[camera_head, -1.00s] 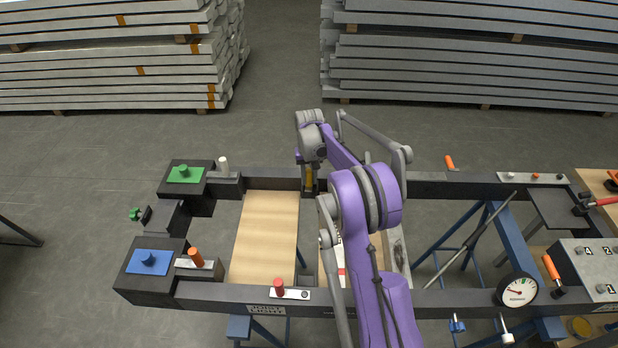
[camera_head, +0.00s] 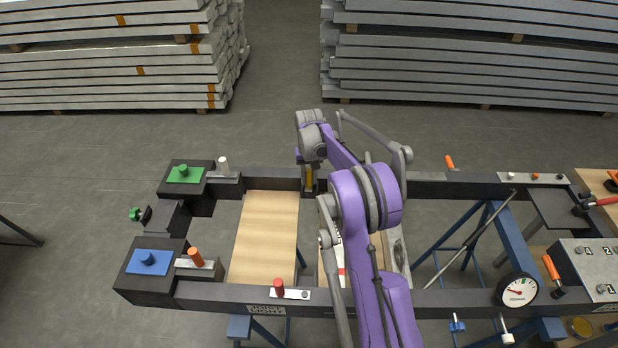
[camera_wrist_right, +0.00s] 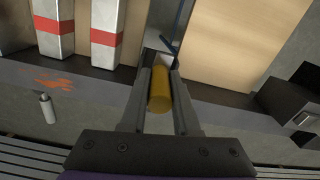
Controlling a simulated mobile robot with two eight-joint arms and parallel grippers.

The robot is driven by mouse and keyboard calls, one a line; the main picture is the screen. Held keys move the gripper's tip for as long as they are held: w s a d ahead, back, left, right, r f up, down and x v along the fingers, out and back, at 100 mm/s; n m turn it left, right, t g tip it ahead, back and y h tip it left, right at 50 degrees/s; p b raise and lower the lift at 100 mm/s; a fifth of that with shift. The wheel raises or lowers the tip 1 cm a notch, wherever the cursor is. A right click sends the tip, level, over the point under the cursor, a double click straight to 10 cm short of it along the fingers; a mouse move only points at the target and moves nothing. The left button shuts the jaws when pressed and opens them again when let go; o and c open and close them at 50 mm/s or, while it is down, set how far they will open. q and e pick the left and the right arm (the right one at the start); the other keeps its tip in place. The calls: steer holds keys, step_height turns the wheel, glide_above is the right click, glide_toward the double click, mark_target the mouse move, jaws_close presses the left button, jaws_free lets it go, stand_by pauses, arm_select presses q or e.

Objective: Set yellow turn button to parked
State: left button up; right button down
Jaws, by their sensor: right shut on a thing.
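The yellow turn button (camera_wrist_right: 159,92) is a yellow cylinder on the frame's far rail, with a grey metal plate just beyond it in the wrist view. My right gripper (camera_wrist_right: 160,88) is shut on it, one finger along each side. In the head view the yellow button (camera_head: 309,178) shows as a small patch below the wrist of my right gripper (camera_head: 309,186), which hides most of it. Its exact turn position cannot be told. My left gripper is not in view.
A wooden board (camera_head: 264,238) lies inside.

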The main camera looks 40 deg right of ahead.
steer(key=shift+w+a, duration=0.1)
steer(key=m, duration=0.2)
steer(key=w+a+m, duration=0.1)
steer(key=shift+w+m+b, duration=0.3)
steer(key=shift+m+b, duration=0.1)
steer(key=w+m, duration=0.1)
steer(key=m, duration=0.2)
steer(key=w+m, duration=0.2)
steer(key=m, duration=0.1)
steer(key=w+m, duration=0.1)
steer(key=m, duration=0.2)
steer(key=shift+w+a, duration=0.3)
steer(key=shift+w, duration=0.1)
steer(key=shift+w+d+m+p, duration=0.25)
steer(key=shift+w+m+p, duration=0.2)
steer(key=shift+m, duration=0.6)
steer(key=shift+w+d+m+p, duration=0.3)
steer(key=shift+w+m, duration=0.25)
steer(key=shift+m, duration=0.5)
steer(key=c, duration=0.7)
jaws_free()
steer(key=shift+o, duration=0.2)
